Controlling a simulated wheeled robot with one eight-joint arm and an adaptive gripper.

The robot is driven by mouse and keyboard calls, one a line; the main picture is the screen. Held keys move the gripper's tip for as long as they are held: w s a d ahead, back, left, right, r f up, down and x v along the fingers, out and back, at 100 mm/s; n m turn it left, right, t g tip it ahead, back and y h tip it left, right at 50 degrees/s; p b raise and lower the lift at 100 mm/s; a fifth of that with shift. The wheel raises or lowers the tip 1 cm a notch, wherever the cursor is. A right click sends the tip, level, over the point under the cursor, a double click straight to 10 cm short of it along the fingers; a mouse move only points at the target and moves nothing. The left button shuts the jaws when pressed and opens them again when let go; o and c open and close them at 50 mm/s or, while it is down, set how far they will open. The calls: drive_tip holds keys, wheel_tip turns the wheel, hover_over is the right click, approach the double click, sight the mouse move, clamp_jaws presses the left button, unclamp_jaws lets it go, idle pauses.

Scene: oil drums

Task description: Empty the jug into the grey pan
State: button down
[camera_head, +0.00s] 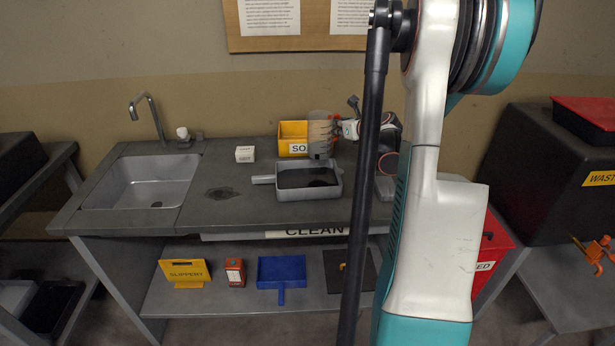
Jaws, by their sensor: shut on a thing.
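The jug (319,146) is a see-through vessel with measuring marks. It looks roughly upright just behind or above the back rim of the grey pan; whether it touches the pan or counter I cannot tell. Its lower part looks darker, but I cannot tell how much liquid it holds. My gripper (336,128) reaches in from the right and is shut on the jug; its fingertips are small and partly hidden. The grey pan (309,193) sits on the counter with its handle to the left. Dark liquid covers its bottom.
A yellow soap box (291,131) stands behind the jug. A small white box (245,154) is left of the pan, near a floor-like drain stain (221,193) on the counter. A sink (145,184) with a tap is at left. My arm hides the counter's right part.

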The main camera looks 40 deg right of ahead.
drive_tip(key=s+d+f+m+h, duration=0.1)
drive_tip(key=s+d, duration=0.4)
drive_tip(key=d, duration=0.3)
drive_tip(key=shift+g+b, duration=0.3)
drive_tip(key=shift+b, duration=0.1)
drive_tip(key=shift+s, duration=0.15)
